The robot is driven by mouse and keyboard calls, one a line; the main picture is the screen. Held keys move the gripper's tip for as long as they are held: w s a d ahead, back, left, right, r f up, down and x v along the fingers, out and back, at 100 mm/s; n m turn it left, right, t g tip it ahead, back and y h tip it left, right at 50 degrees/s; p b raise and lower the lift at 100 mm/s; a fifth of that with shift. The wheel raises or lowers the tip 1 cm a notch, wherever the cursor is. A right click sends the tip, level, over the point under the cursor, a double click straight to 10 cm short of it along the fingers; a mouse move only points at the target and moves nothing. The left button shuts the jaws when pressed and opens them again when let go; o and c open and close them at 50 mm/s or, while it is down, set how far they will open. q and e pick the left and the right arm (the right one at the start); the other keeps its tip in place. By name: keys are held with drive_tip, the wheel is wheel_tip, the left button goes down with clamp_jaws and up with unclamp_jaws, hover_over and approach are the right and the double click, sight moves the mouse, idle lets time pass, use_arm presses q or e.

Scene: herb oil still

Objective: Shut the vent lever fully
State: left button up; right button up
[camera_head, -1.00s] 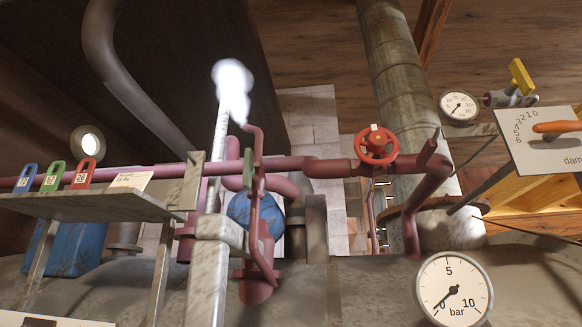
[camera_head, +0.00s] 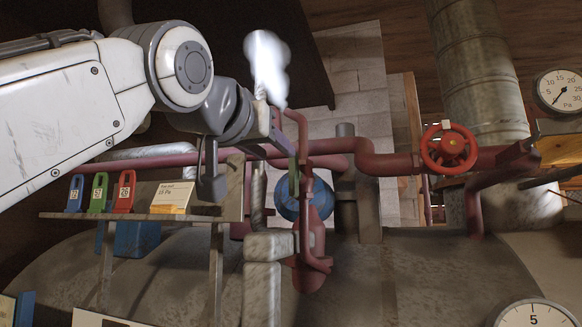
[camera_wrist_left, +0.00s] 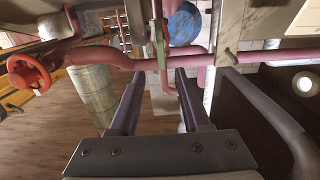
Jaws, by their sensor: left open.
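What looks like the vent lever is a narrow green handle (camera_head: 293,175), upright on the thin red vent pipe in the head view. It also shows above the fingertips in the left wrist view (camera_wrist_left: 160,45). White steam (camera_head: 267,65) rises by the pipe's bent top. My left gripper (camera_head: 284,142) reaches in from the left, close to the lever's upper end and partly covering that area. In the left wrist view my left gripper (camera_wrist_left: 157,73) is open and empty, with the lever lined up between and beyond the fingers. Contact cannot be told. My right gripper is not in view.
A red handwheel (camera_head: 449,149) sits on the horizontal red pipe to the right. A dial gauge (camera_head: 560,90) is at right.

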sight(292, 162)
use_arm(q)
drive_tip(key=p+x, duration=0.1)
drive_tip(key=x, duration=0.2)
drive_tip(key=p+x, duration=0.1)
drive_tip(key=x, duration=0.1)
drive_tip(key=r+p+x, duration=0.1)
drive_tip(key=p+x, duration=0.1)
drive_tip(key=x, duration=0.1)
drive_tip(key=shift+w, duration=0.4)
drive_tip(key=shift+w+d+f, duration=0.15)
drive_tip(key=shift+w+d, duration=0.1)
drive_tip(key=shift+w, duration=0.4)
clamp_jaws()
